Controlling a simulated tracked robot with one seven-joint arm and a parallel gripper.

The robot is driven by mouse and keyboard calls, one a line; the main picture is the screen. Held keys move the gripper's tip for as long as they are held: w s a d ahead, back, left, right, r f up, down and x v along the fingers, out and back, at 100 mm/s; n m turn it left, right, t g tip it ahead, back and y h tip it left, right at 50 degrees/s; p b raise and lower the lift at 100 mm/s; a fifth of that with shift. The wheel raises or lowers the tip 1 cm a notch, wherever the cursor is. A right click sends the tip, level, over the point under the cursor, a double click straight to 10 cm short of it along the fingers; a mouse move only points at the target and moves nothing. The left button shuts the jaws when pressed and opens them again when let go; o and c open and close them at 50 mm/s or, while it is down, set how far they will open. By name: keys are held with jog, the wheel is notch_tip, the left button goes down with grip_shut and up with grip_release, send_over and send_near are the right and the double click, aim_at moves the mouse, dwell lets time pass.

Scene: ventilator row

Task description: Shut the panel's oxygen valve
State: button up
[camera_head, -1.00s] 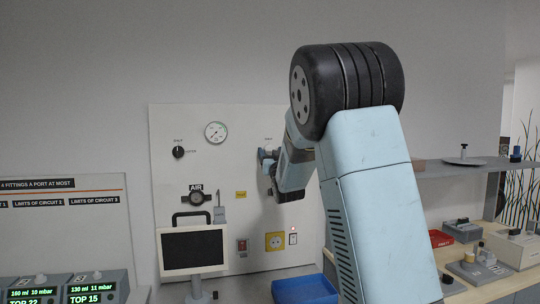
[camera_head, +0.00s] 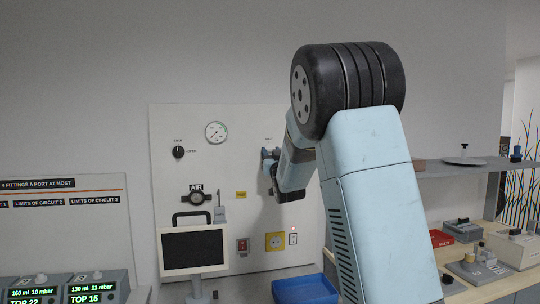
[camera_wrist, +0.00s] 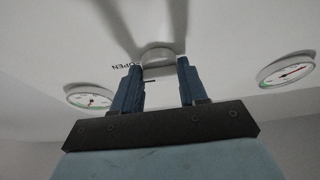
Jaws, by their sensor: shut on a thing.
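A white wall panel (camera_head: 170,130) fills the middle of the head view. My gripper (camera_head: 268,160) is at the panel's upper right, largely hidden by my arm. In the wrist view the two blue fingers of my gripper (camera_wrist: 160,75) are shut on a pale round knob (camera_wrist: 158,55), one finger on each side. The word OPEN is printed to the left of this knob, and a dark mark shows between the fingers. Whether this knob is the oxygen valve cannot be read. A second, black knob (camera_head: 178,152) sits at the panel's upper left, clear of my gripper.
A gauge (camera_head: 216,132) is on the panel; two gauges (camera_wrist: 88,98) (camera_wrist: 287,71) flank the knob in the wrist view. Below are an AIR fitting (camera_head: 196,197), a dark screen (camera_head: 192,248), a yellow socket (camera_head: 275,241) and a blue bin (camera_head: 305,289). A shelf (camera_head: 450,170) stands right.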

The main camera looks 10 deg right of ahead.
jog(key=n+y, duration=0.1)
jog(key=n, duration=0.2)
jog(key=n+y, duration=0.2)
jog(key=n, duration=0.1)
jog(key=shift+d+n+g, duration=0.2)
jog(key=shift+n+g, duration=0.2)
jog(key=shift+d+r+n+g+y, duration=0.1)
jog(key=shift+n+g+y, duration=0.65)
jog(key=shift+n, duration=1.8)
jog(key=shift+r+n+g+y, duration=0.1)
jog(key=shift+n+g+y, duration=0.6)
jog(key=shift+n, duration=1.8)
jog(key=shift+d+r+n+g+y, duration=0.1)
jog(key=shift+n+g+y, duration=0.25)
jog(key=shift+n+g, duration=1.45)
jog(key=shift+a+f+n+t, duration=0.1)
jog(key=shift+n+t, duration=0.55)
jog(key=shift+n, duration=0.3)
jog(key=o, duration=1)
jog(key=shift+o, duration=0.3)
jog(key=shift+r, duration=0.2)
